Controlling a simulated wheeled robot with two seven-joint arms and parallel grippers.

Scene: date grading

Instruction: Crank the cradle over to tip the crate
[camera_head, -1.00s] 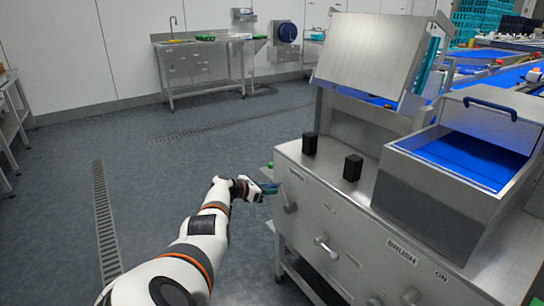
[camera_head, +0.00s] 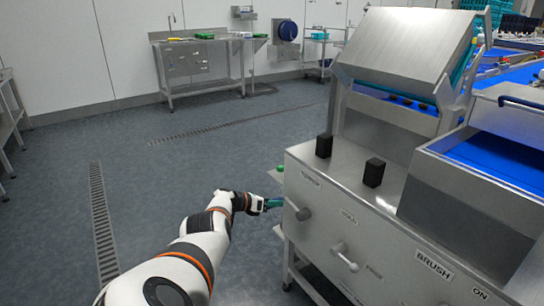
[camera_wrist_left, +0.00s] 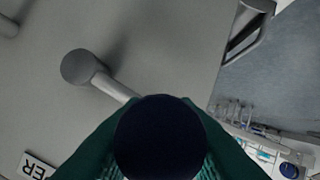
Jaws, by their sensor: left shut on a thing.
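My left gripper (camera_head: 273,203) is at the left end of the steel machine's front, beside the crank hub (camera_head: 303,214). In the left wrist view its green fingers (camera_wrist_left: 158,150) are shut around the dark round crank knob (camera_wrist_left: 158,138). The grey crank arm (camera_wrist_left: 115,87) runs from the knob up-left to its hub (camera_wrist_left: 78,67). In the head view the fingers partly hide the crank. A large tilted steel box (camera_head: 405,50), which looks like the cradle, sits on top of the machine. A strip of teal crate shows at its right side (camera_head: 468,60). My right gripper is out of view.
Two black blocks (camera_head: 324,146) (camera_head: 374,172) stand on the machine top. Several dark pieces lie on blue below the tilted box. Another handle (camera_head: 345,257) sticks out lower on the front. A steel bin with a blue bed (camera_head: 485,158) is at right. The floor at left is open.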

